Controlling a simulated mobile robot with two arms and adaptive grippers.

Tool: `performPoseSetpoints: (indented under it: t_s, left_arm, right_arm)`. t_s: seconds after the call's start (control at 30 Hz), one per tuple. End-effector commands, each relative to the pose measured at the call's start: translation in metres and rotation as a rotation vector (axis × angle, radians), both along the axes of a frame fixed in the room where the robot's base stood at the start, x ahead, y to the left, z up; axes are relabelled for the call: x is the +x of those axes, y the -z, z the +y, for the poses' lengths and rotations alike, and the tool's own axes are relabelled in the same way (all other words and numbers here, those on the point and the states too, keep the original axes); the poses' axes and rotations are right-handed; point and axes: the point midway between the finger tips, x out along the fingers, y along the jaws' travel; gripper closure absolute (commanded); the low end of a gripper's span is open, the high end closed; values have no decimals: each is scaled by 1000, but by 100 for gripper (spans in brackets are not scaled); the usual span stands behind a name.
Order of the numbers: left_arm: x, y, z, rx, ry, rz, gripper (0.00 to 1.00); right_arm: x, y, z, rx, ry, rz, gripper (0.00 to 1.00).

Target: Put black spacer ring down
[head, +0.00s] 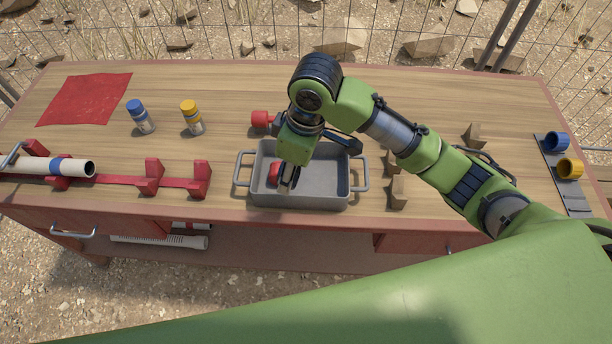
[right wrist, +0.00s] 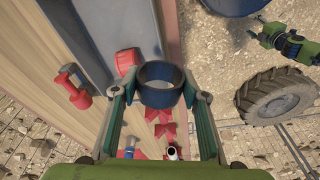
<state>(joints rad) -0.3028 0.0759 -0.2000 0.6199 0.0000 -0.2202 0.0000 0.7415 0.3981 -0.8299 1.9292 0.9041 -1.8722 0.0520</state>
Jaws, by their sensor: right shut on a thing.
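The black spacer ring (right wrist: 160,94), dark with a bluish sheen, sits between the two fingers of my right gripper (right wrist: 161,80) in the right wrist view. The fingers are shut on its outer sides. In the head view my right gripper (head: 289,180) points down over the left half of the grey tray (head: 330,203). The ring cannot be made out clearly there, as the gripper hides it. A red part (head: 273,172) shows in the tray beside the gripper; it also shows in the right wrist view (right wrist: 127,60). My left gripper is not in view.
A red spool-like part (head: 260,119) lies behind the tray. Blue-capped (head: 141,118) and yellow-capped (head: 191,118) bottles stand at left, near a red rack (head: 150,180) holding a white tube (head: 75,167). Wooden blocks (head: 397,192) and blue and yellow rings (head: 569,168) are at right.

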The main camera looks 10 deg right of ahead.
Motion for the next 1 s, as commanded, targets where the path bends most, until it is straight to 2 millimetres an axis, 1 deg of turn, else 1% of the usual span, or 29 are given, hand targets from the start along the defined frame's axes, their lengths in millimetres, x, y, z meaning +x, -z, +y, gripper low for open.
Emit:
performPoseSetpoints:
  t_s: [0.03, 0.1, 0.2, 0.27, 0.37, 0.67, 0.7, 0.8, 0.9, 1.0]
  left_arm:
    - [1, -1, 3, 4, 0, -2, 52]
    - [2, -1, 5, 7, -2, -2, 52]
    - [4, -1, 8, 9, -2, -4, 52]
    - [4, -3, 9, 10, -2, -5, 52]
    - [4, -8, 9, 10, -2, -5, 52]
    - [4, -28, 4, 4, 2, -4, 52]
    - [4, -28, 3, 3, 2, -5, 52]
    - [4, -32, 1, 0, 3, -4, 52]
    - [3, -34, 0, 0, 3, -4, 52]
    - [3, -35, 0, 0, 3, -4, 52]
  right_arm:
    - [2, -6, 12, 5, -78, -4, 73]
    - [3, -10, 22, 6, -169, -9, 73]
    - [3, -14, 29, 8, -247, -13, 73]
    - [5, -13, 27, 7, -267, -13, 73]
    - [11, -7, 11, 6, -272, -12, 73]
    - [39, 25, -57, 6, -270, -12, 73]
    - [41, 37, -62, 7, -271, -8, 73]
    - [47, 54, -75, 8, -272, -11, 73]
    - [51, 67, -84, 8, -273, -15, 73]
    - [54, 74, -88, 9, -274, -15, 73]
